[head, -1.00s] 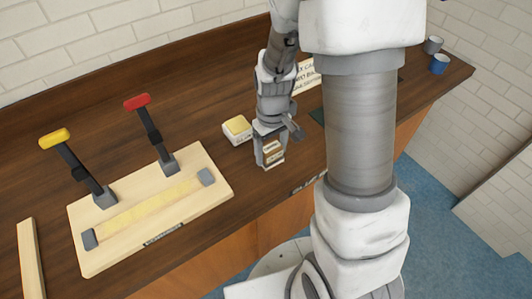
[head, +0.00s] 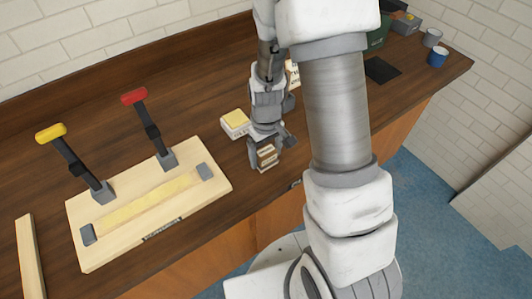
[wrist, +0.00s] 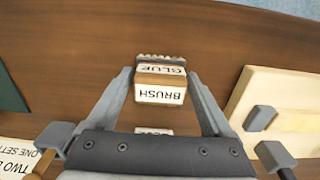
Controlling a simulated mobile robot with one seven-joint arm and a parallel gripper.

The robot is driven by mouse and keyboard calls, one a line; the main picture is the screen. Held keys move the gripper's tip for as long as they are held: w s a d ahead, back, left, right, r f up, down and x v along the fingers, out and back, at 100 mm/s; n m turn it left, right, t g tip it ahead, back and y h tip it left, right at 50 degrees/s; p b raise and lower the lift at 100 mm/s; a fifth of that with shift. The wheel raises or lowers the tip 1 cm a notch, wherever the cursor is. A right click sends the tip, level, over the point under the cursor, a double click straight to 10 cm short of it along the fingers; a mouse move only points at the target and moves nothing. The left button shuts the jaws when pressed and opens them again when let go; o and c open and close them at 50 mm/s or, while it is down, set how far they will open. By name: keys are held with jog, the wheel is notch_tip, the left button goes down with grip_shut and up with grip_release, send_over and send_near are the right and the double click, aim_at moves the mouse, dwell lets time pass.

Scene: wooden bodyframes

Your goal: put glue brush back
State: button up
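In the head view the brush (head: 267,157) shows between the fingers of my gripper (head: 264,160), near the front of the wooden bench (head: 215,95). I cannot tell whether the brush touches the bench top. A small pale box with a yellow top (head: 235,122) stands just left of my gripper.
A pale clamp board (head: 215,182) with a yellow-handled clamp (head: 75,160) and a red-handled clamp (head: 147,125) lies to the left. A printed sign (wrist: 22,155) and a dark green mat (wrist: 10,98) are nearby. Cups (head: 437,57) stand at the far right.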

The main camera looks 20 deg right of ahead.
jog(key=shift+o, duration=0.7)
jog(key=shift+r, duration=0.1)
jog(key=shift+r+p, duration=0.2)
jog(key=shift+p, duration=0.1)
notch_tip(320, 180, up, 12)
notch_tip(320, 180, up, 12)
jog(key=m+t, duration=0.2)
jog(key=t, duration=0.1)
send_over(266, 151)
jog(key=s, duration=0.6)
jog(key=s+r+m+t, duration=0.1)
jog(key=s+r+t, duration=0.1)
jog(key=s+r, duration=0.3)
jog(key=s, duration=0.2)
jog(key=shift+s+m+t, duration=0.3)
jog(key=shift+s, duration=0.1)
jog(key=shift+r, duration=0.1)
